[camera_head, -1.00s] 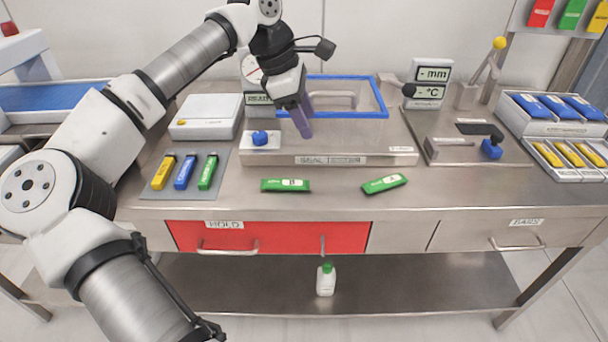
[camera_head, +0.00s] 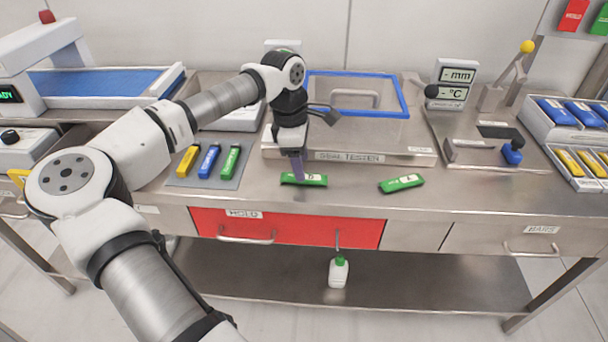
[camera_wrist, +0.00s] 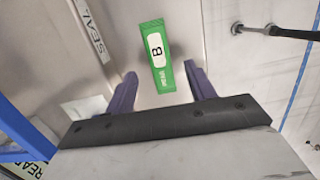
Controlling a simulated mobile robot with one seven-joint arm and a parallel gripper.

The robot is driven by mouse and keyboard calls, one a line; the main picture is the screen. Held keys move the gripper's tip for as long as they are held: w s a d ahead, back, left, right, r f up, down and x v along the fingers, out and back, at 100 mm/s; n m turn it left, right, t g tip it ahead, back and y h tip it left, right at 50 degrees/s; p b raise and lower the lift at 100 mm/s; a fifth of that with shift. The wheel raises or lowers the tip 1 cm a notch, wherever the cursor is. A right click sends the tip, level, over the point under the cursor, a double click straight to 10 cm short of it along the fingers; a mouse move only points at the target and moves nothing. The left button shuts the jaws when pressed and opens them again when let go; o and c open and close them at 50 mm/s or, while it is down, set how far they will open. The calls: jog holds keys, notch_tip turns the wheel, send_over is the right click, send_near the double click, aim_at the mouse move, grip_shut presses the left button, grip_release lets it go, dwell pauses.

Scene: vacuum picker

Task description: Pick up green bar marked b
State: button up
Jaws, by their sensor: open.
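The green bar marked B (camera_head: 314,180) lies flat on the steel worktop, in front of the seal tester. In the wrist view the green bar (camera_wrist: 156,58) shows its white label with a black B, ahead of and between my fingertips. My gripper (camera_head: 298,170) has purple fingers pointing down at the bar and partly covers its label in the head view. In the wrist view my gripper (camera_wrist: 163,78) is open with nothing between its fingers. A second green bar, marked A (camera_head: 402,184), lies to the right on the worktop.
The seal tester (camera_head: 398,158) with a blue-rimmed lid stands just behind the bar. A grey mat (camera_head: 222,182) with yellow, blue and green bars is at left. A red drawer (camera_head: 300,229) is below the front edge. Open worktop (camera_head: 480,195) lies to the right.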

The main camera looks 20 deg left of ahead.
jog(key=shift+d+f, duration=0.15)
jog(key=shift+f, duration=1.4)
jog(key=shift+c, duration=0.3)
jog(key=c, duration=1)
jog(key=shift+r, duration=0.15)
